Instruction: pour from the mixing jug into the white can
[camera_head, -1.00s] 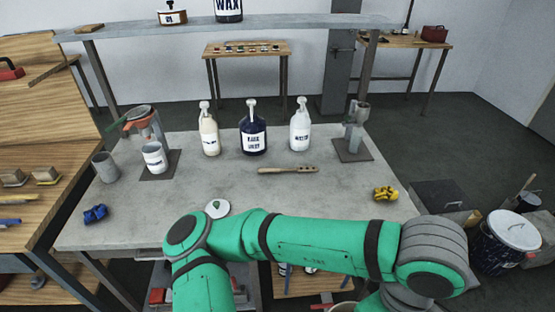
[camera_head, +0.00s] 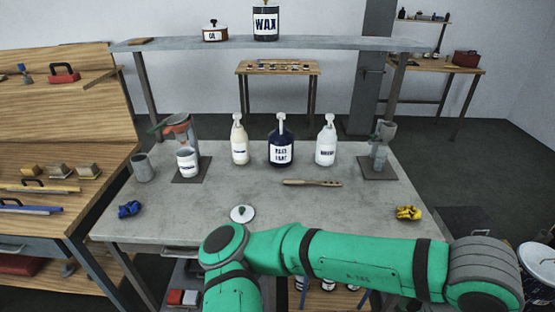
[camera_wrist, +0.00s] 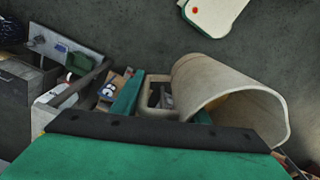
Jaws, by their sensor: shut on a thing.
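The white can (camera_head: 187,164), with a dark label, stands upright on a dark pad at the left of the grey table in the head view. A beige mixing jug (camera_wrist: 205,82) shows in the wrist view, its wide mouth facing the lower right. An amber patch shows inside it. My gripper (camera_wrist: 165,98) is shut on the jug, with its green fingers at the squarish handle (camera_wrist: 156,80). The gripper and jug are out of the head view, so their distance from the can cannot be told. My green arm crosses the front of the table.
Several bottles (camera_head: 281,148), a wooden stick (camera_head: 311,183), a white lid (camera_head: 242,214), and blue (camera_head: 129,209) and yellow (camera_head: 409,213) crumpled cloths lie or stand on the table.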

